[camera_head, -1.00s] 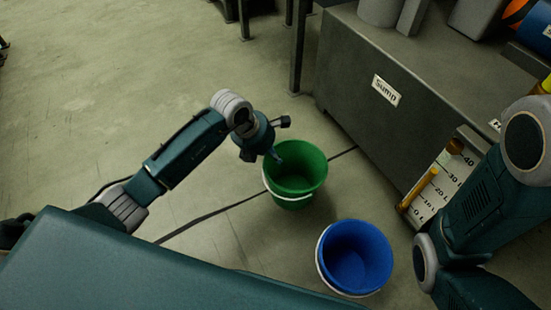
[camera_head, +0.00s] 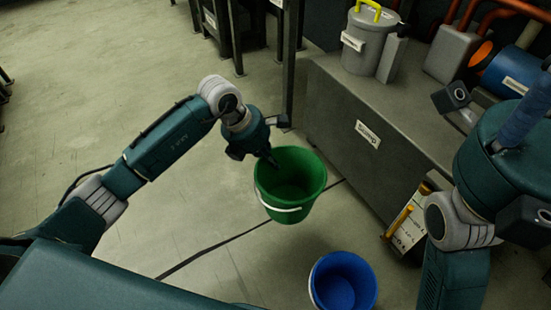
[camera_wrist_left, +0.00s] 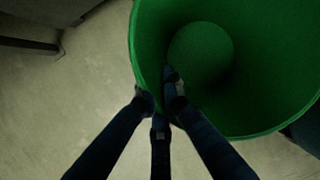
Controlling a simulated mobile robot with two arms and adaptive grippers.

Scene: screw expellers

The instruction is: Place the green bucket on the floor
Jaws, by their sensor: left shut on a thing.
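The green bucket (camera_head: 277,193) with a white handle hangs from my left gripper (camera_head: 271,160) in the head view. The gripper is shut on its rim. In the left wrist view, the fingers (camera_wrist_left: 165,105) straddle the wall of the green bucket (camera_wrist_left: 255,125), with its inside empty. The bucket looks upright with a slight tilt and seems raised off the floor (camera_head: 225,225), though its base is hidden. My right arm is at the right edge of the head view. Its hand (camera_head: 522,112) shows only in part, and its jaw state is unclear.
A blue bucket (camera_head: 343,285) stands on the floor in front and to the right. A grey sump block (camera_head: 340,110) labelled "Sump" is behind, with a lidded grey can (camera_head: 369,45) on it. The floor at left is clear.

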